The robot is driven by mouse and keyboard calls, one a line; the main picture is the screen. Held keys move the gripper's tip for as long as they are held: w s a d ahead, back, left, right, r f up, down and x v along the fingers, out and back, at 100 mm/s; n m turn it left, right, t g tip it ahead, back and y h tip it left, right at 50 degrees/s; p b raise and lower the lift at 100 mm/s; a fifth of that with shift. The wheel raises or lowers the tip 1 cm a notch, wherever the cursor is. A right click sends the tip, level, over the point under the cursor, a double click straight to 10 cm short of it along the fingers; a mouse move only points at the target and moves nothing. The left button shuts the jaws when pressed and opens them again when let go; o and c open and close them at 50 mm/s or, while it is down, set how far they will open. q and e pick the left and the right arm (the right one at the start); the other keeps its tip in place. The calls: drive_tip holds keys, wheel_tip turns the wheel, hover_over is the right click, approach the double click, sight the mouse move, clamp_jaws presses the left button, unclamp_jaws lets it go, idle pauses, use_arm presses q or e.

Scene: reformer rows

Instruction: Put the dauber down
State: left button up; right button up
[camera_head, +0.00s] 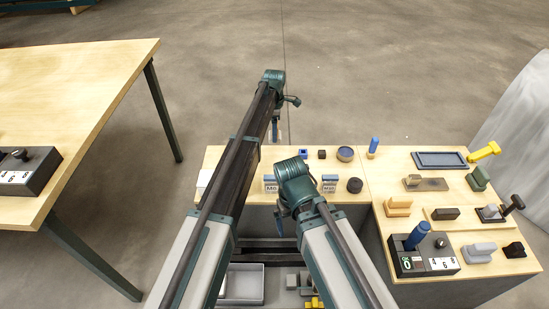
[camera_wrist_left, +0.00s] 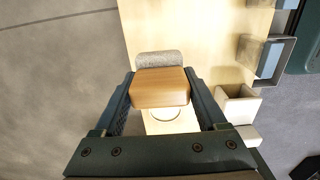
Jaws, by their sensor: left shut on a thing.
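The dauber shows in the left wrist view as a wooden block (camera_wrist_left: 160,88) with a grey, felt-like pad (camera_wrist_left: 158,59) at its far side. My left gripper (camera_wrist_left: 160,92) is shut on the wooden block, with one finger on each side. Below it is a pale wooden tabletop (camera_wrist_left: 190,35) with a whitish round spot (camera_wrist_left: 166,113), partly hidden by the block. In the head view my left gripper (camera_head: 276,132) hangs at the back edge of the middle table; the dauber cannot be made out there. My right gripper (camera_head: 281,228) is at the table's front, its jaws unclear.
In the wrist view a blue-faced box (camera_wrist_left: 270,60) and a cream open holder (camera_wrist_left: 238,105) stand right of the gripper. In the head view, several tools and blocks, a blue tray (camera_head: 440,160) and a control box (camera_head: 425,263) crowd the right table. The left table (camera_head: 80,90) is mostly clear.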

use_arm(q)
drive_tip(key=shift+f+b, duration=4.9)
drive_tip(key=shift+f, duration=0.05)
drive_tip(key=shift+r, duration=0.15)
drive_tip(key=o, duration=1.1)
drive_tip(key=r+p, duration=0.9)
drive_tip(key=d+r+p, duration=0.1)
drive_tip(key=r+p, duration=0.3)
drive_tip(key=shift+s+d+r+p, duration=0.1)
drive_tip(key=shift+s+r+p, duration=0.15)
drive_tip(key=shift+p, duration=0.1)
drive_tip(key=shift+f, duration=0.15)
